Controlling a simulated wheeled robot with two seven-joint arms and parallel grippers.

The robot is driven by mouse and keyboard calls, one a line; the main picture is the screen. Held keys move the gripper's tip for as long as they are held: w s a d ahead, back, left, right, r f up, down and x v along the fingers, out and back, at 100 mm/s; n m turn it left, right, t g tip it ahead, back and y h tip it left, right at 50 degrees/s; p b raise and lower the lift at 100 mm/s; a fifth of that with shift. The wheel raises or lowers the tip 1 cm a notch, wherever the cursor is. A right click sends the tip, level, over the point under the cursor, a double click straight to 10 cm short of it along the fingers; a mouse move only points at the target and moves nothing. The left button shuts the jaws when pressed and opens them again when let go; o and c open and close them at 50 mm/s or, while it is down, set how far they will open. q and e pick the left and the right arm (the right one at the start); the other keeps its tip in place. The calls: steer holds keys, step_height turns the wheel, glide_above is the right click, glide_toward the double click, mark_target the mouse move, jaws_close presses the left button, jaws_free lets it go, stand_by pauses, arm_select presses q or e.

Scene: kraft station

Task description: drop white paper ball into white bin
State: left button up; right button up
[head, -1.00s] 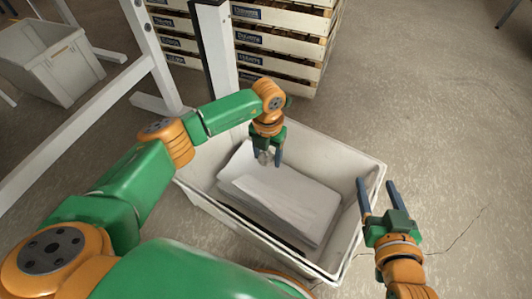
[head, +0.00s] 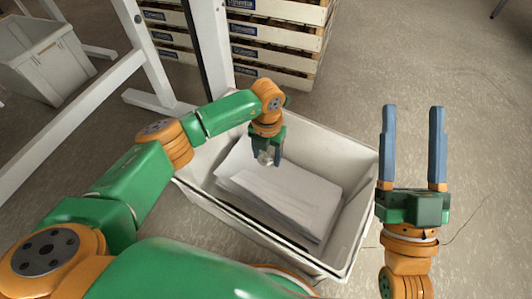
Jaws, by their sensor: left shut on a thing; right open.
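The white bin (head: 352,238) stands on the floor in the middle of the view. A stack of white paper (head: 290,200) lies inside it. My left gripper (head: 270,160) is over the bin's far left part, pointing down, with its fingers shut on the white paper ball (head: 264,158). The ball is small and partly hidden by the fingers. It appears above or close to the paper stack; the exact gap cannot be told. My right gripper (head: 412,118) is open and empty, to the right of the bin, fingers pointing to the far side.
A second light bin (head: 45,68) stands at the far left. Wooden crates (head: 270,50) are stacked behind the bin. A white table frame (head: 75,107) runs along the left, with a leg close behind the bin. The floor at right is clear.

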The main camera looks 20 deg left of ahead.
mark_target(267, 153)
arm_select(q)
steer(key=o, duration=1.4)
steer(key=shift+r, duration=0.2)
step_height(267, 153, up, 4)
steer(key=shift+f+p, duration=0.25)
steer(key=shift+p, duration=0.8)
step_height(267, 153, up, 3)
steer(key=shift+r+p, duration=0.1)
steer(key=shift+p, duration=0.5)
arm_select(e)
step_height(267, 153, down, 21)
steer(key=d+m+g+h, duration=0.1)
steer(key=g+h, duration=0.3)
steer(key=g, duration=0.8)
steer(key=shift+d+r+h, duration=0.2)
steer(key=shift+d+h, duration=0.1)
steer(key=shift+d, duration=0.6)
